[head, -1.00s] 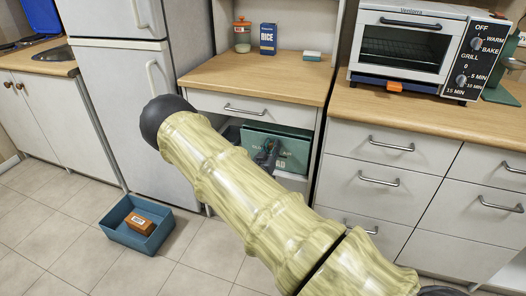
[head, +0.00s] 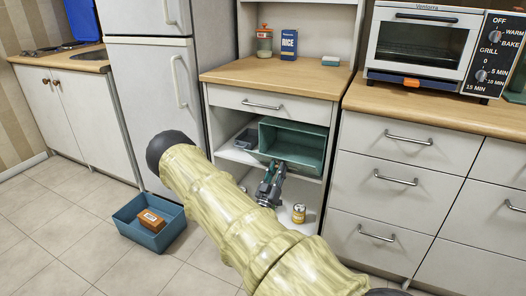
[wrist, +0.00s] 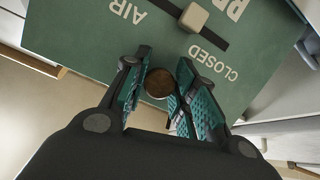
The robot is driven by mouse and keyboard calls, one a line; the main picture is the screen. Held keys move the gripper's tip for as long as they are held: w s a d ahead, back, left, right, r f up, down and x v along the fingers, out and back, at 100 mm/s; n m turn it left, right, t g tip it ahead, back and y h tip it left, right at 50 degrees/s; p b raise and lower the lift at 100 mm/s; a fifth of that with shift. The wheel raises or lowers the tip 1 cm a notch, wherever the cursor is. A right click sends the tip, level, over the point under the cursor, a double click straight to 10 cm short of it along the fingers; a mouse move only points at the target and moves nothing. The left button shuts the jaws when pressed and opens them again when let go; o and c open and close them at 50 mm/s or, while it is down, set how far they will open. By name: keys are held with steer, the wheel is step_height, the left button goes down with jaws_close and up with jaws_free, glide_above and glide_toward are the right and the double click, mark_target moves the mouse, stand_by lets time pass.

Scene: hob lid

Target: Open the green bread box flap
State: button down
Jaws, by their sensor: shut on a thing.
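The green bread box (head: 300,135) stands on the shelf under the wooden counter, its front opening showing and its inside dark. Its flap (head: 301,168) hangs out and down at the front lower edge, seen nearly edge-on. In the wrist view the flap (wrist: 90,35) fills the upper part, with upside-down white lettering, "AIR" and "CLOSED", and a pale slider knob (wrist: 194,17). A round brown knob (wrist: 158,84) on the flap is between the fingers. My gripper (head: 277,172), also in the wrist view (wrist: 160,76), is shut on this knob. The head view hides the knob.
A grey tray (head: 246,139) sits left of the box on the shelf. A yellow can (head: 298,213) stands on the lower shelf. A blue crate (head: 172,236) with a brown block (head: 151,220) is on the floor. Drawers (head: 395,160) stand close on the right.

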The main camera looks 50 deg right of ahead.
step_height(320, 180, down, 8)
steer(key=a+b, duration=0.2)
steer(key=shift+s+b, duration=0.3)
steer(key=shift+b, duration=0.05)
steer(key=shift+w+a, duration=0.1)
steer(key=shift+w, duration=0.05)
stand_by(0.5)
steer(key=c, duration=1.6)
jaws_free()
steer(key=o, duration=0.5)
steer(key=shift+w+f, duration=0.1)
steer(key=shift+f, duration=0.05)
steer(key=shift+c, duration=0.2)
steer(key=shift+s, duration=0.2)
steer(key=v, duration=1.2)
